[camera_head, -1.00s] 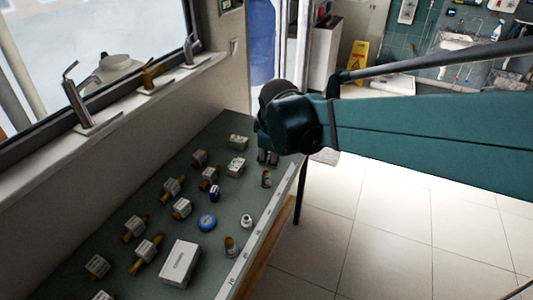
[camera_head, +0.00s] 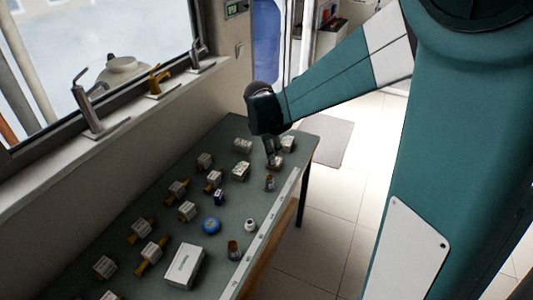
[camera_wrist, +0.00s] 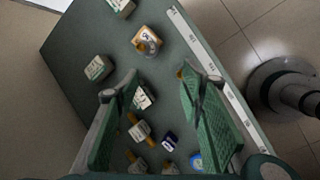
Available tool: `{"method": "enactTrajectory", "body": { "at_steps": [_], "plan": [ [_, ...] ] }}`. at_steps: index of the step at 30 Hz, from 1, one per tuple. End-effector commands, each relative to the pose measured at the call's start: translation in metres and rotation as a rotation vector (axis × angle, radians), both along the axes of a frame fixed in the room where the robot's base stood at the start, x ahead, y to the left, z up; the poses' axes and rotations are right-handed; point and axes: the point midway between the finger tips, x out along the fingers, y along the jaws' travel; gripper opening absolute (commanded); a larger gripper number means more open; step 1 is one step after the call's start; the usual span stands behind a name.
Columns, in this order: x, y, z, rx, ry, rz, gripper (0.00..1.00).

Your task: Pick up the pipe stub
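No object is labelled as the pipe stub. A small brown upright cylinder (camera_head: 270,182) that looks like a pipe piece stands near the ruler edge in the head view. A second, similar one (camera_head: 233,249) stands nearer. My gripper (camera_head: 273,158) is above the far part of the bench, just beyond the first cylinder. In the wrist view my gripper (camera_wrist: 155,88) is open, its two green fingers spread apart with nothing held. An orange-brown piece (camera_wrist: 181,73) shows by the right finger, partly hidden. A white labelled box (camera_wrist: 143,98) shows between the fingers.
The dark green bench (camera_head: 150,200) carries several boxed fittings, a blue tape roll (camera_head: 211,226), a white fitting (camera_head: 250,225) and a white box (camera_head: 184,266). A pale ruler strip (camera_head: 270,230) lines its right edge. A wall and window sill bound the left.

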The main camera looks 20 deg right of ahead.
Motion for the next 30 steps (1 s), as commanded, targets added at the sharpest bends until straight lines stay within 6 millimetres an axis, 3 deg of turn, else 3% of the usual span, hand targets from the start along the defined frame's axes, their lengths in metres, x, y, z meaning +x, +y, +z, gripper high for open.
{"method": "enactTrajectory", "body": {
  "at_steps": [18, 30],
  "plan": [
    [0.072, -0.020, -0.073, -0.184, 0.187, 0.376, 0.39],
    [0.084, -0.025, -0.094, -0.223, 0.235, 0.466, 0.39]
  ]
}}
